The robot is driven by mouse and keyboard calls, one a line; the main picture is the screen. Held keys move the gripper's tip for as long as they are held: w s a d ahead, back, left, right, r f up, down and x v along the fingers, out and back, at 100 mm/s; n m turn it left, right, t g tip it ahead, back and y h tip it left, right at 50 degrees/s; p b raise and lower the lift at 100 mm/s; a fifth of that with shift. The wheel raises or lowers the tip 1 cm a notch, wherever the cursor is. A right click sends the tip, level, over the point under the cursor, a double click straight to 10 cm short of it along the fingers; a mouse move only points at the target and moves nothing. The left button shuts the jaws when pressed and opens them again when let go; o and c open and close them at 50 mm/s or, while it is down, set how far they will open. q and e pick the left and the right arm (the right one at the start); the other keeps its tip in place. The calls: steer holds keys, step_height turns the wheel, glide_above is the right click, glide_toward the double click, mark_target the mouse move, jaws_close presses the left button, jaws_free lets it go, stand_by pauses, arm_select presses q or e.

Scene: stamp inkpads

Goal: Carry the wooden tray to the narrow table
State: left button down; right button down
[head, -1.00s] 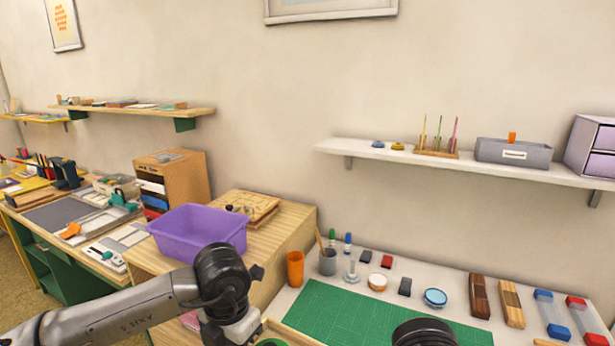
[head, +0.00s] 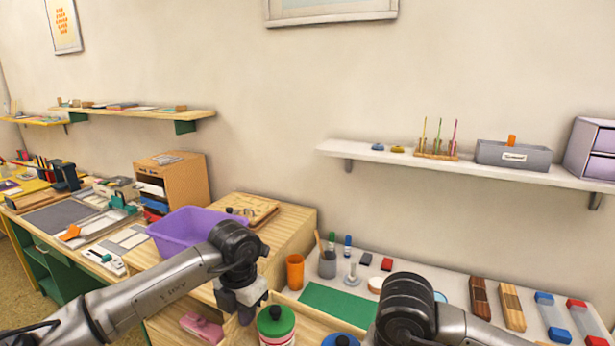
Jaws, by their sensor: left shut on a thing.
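The wooden tray (head: 318,311) shows at the bottom edge of the head view, in front of the green mat, with its near part cut off. A green-capped bottle (head: 276,322) and a blue-capped one (head: 341,340) stand in it. My left gripper (head: 240,312) is shut on the tray's left side; its fingertips are largely hidden. My right arm covers the tray's right side, and its gripper is out of sight. A light wooden table (head: 290,227) stands to the left of the white table (head: 455,285); I cannot tell which is the narrow table.
A purple bin (head: 180,230) and a wooden board (head: 250,208) take up much of the wooden table's top. An orange cup (head: 295,270), a grey pen cup (head: 327,264) and the green mat (head: 335,301) lie beyond the tray. A white shelf (head: 480,170) hangs above.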

arm_select(q)
steer(key=shift+w+d, duration=0.1)
steer(key=shift+w, duration=0.4)
arm_select(e)
steer(key=shift+w, duration=0.5)
arm_select(q)
steer(key=shift+r, duration=0.1)
